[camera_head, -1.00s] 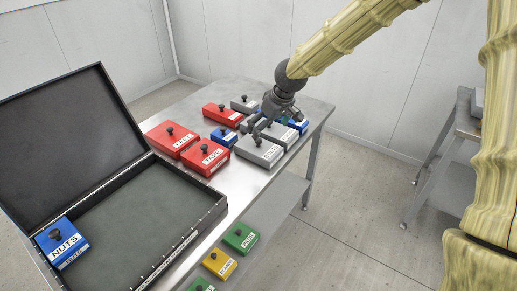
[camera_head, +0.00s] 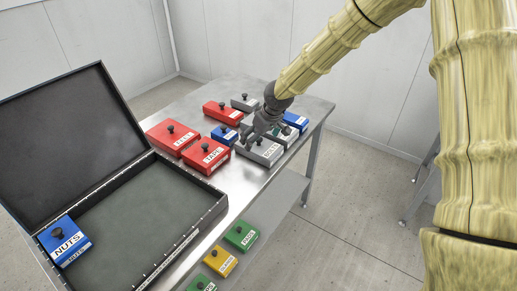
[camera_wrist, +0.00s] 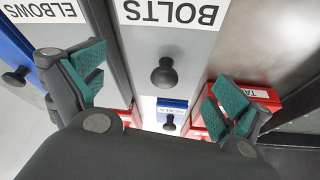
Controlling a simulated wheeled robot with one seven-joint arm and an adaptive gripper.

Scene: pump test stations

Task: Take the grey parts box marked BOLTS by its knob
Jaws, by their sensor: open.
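The grey BOLTS box (camera_wrist: 190,40) fills the upper middle of the wrist view, its label upside down there. Its dark round knob (camera_wrist: 165,73) stands between my gripper's spread fingers. In the head view the grey box (camera_head: 268,156) lies near the table's front right edge, partly covered by my gripper (camera_head: 254,131). In the wrist view my gripper (camera_wrist: 158,80) is open and empty, with green pads on both sides of the knob, apart from it.
A grey ELBOWS box (camera_wrist: 95,30) lies right beside the BOLTS box. Red TAPE (camera_head: 206,158) and FELT boxes (camera_head: 172,138) and small blue boxes stand close by. An open black case (camera_head: 130,220) holds a blue NUTS box (camera_head: 63,240) at the left.

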